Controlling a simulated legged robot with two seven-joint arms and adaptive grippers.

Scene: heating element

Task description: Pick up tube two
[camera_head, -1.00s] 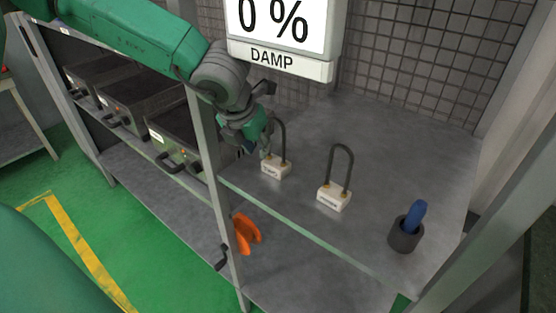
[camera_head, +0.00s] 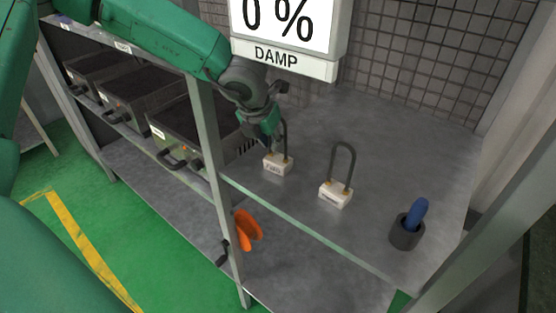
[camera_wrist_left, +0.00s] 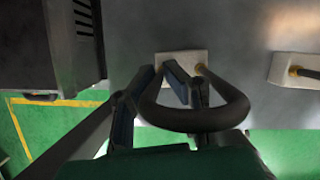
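A dark U-shaped tube on a white base (camera_head: 278,163) stands upright on the upper shelf; its small label is not clearly readable. A second such tube (camera_head: 336,192) stands to its right. My left gripper (camera_head: 275,138) is at the first tube and hides part of its loop. In the left wrist view the blue-padded fingers of my left gripper (camera_wrist_left: 160,75) lie on either side of one leg of this tube (camera_wrist_left: 200,117), close to its base. Whether they press on it cannot be told. The second tube's base (camera_wrist_left: 296,70) shows at the right. My right gripper is not in view.
Dark box units (camera_head: 180,130) stand left of the shelf post (camera_head: 212,170). A grey cup (camera_head: 405,234) with a blue handle (camera_head: 416,213) is near the shelf's right. A DAMP display (camera_head: 285,55) hangs above. An orange object (camera_head: 247,229) is below the shelf. The shelf behind the tubes is clear.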

